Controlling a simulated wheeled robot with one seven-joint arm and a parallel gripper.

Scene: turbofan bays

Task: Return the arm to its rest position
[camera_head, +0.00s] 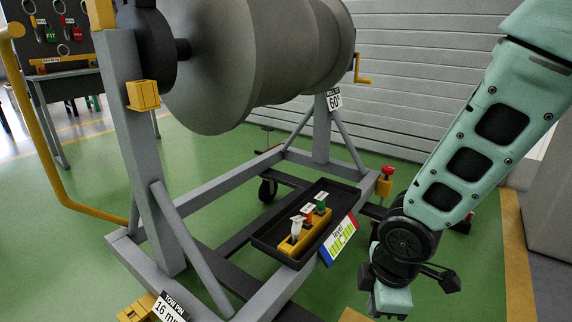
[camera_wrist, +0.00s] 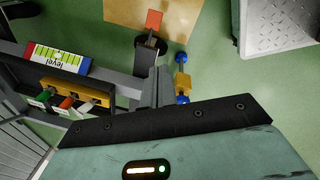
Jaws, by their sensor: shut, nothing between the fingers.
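My arm comes down from the upper right of the head view, teal with dark oval openings, bent at a dark round joint. My gripper (camera_head: 390,301) hangs at its lower end by the bottom edge, pointing down, shut and empty; its fingertips are hard to make out. It is right of the stand's black tray (camera_head: 262,243) and apart from it. In the wrist view, a teal housing with a black edge and a lit strip fills the bottom.
The tray holds a yellow block (camera_head: 306,236) with white, red and green-topped pieces; a level card (camera_head: 341,238) hangs on its side. The grey stand (camera_head: 193,228) carries a large grey engine body (camera_head: 235,60). A yellow bar with blue ends (camera_wrist: 182,78) shows in the wrist view. Green floor lies around.

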